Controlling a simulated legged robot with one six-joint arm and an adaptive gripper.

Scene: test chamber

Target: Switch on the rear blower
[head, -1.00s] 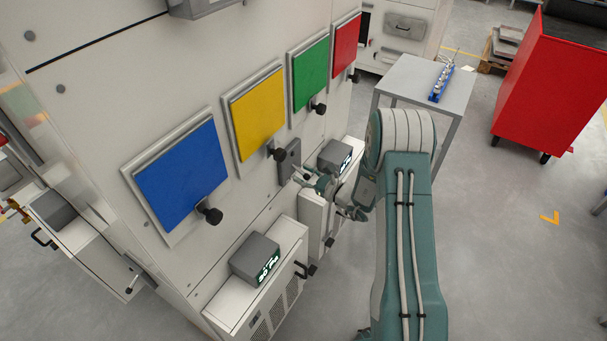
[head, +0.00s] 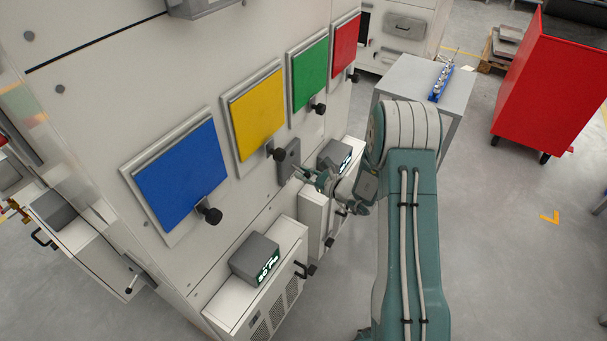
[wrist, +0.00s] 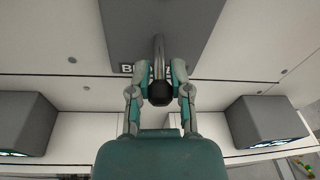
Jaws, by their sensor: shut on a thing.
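A grey switch plate (head: 289,157) is mounted on the white chamber wall, below and between the yellow and green panels. It fills the top middle of the wrist view (wrist: 130,30), with a label starting with "B" partly hidden. A metal lever (wrist: 159,48) with a black knob (wrist: 160,94) sticks out from the plate toward the wrist camera. My gripper (wrist: 161,78) has one finger on each side of the lever and is shut on it near the knob. In the head view my gripper (head: 312,175) is just right of the plate, and the lever is hard to make out.
Blue (head: 182,175), yellow (head: 259,115), green (head: 311,74) and red (head: 346,45) panels with black knobs line the wall. Grey display boxes (head: 255,258) sit on white cabinets below. A grey table (head: 410,75) and a red cart (head: 555,85) stand at right; open floor lies between.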

